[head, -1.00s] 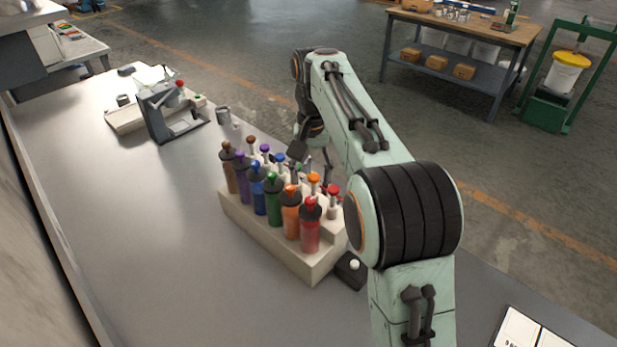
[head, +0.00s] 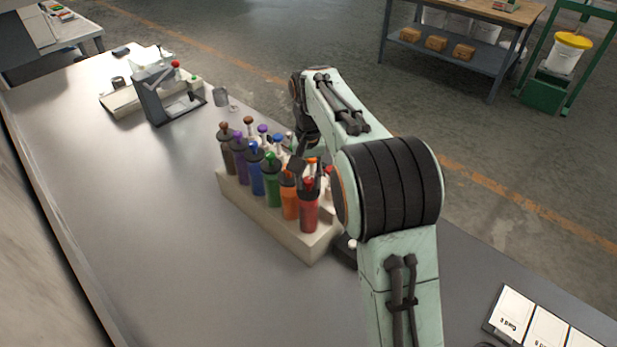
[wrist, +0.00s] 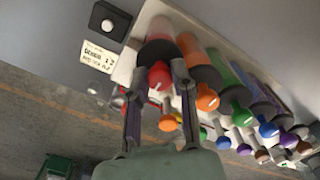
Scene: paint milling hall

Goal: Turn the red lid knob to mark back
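The red bottle (head: 308,214) stands upright at the near right end of the rack's front row, with a dark lid and a red lid knob (head: 308,184). In the wrist view the red knob (wrist: 159,75) lies between the two fingertips of my gripper (wrist: 157,80). The fingers are apart, one on each side of the knob, and a small gap seems to show on the left. In the head view my gripper's dark fingers partly cover the knob and the orange one beside it. I cannot make out the marks on the lid.
The pale rack (head: 268,226) holds several coloured bottles close to the red one, with smaller knobbed containers behind. A black button box (wrist: 110,20) and a printed label (wrist: 98,57) are beside the rack's end. Cards (head: 511,311) lie at right.

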